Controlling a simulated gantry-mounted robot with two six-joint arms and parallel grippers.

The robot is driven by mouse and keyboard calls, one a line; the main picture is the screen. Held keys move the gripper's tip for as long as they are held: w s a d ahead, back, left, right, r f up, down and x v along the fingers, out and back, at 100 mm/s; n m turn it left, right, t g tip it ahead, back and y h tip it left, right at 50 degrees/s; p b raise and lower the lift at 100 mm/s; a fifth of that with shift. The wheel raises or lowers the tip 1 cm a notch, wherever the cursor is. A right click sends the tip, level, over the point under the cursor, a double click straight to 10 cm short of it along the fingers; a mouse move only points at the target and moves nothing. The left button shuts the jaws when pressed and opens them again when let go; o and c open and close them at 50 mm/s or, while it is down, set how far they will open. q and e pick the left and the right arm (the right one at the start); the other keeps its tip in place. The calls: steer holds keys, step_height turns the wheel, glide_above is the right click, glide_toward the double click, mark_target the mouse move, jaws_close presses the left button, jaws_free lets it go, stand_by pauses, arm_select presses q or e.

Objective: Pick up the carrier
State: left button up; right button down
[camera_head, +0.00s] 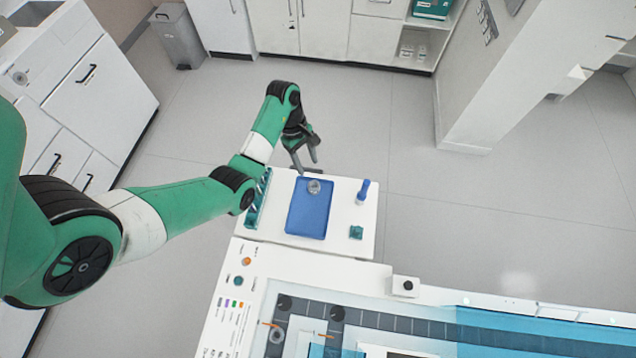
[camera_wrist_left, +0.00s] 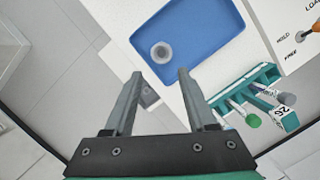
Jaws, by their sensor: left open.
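The carrier (camera_head: 314,187), a small round grey puck with an opening in its top, sits upright near the far end of the blue tray (camera_head: 308,215). In the left wrist view the carrier (camera_wrist_left: 161,52) lies just ahead of the fingertips, roughly centred between them, on the blue tray (camera_wrist_left: 200,45). My left gripper (camera_head: 306,162) is open and empty, above and just beyond the tray's far edge. Both fingers of the left gripper (camera_wrist_left: 160,74) show, apart from the carrier. My right gripper is not in view.
A teal tube rack (camera_head: 257,203) stands left of the tray, under my left arm; it also shows in the wrist view (camera_wrist_left: 262,90). A blue upright item (camera_head: 363,191) and a small teal block (camera_head: 356,232) stand right of the tray. A track machine (camera_head: 400,318) lies nearer.

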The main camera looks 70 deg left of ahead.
arm_select(q)
steer(key=b, duration=0.5)
glide_above(314, 185)
steer(key=s, duration=0.1)
steer(key=f, duration=0.6)
steer(key=shift+a, duration=0.4)
steer(key=shift+d+b+x, duration=0.2)
steer(key=shift+b+x, duration=1.25)
steer(key=shift+x, duration=1.15)
steer(key=shift+r, duration=0.15)
steer(key=c, duration=0.6)
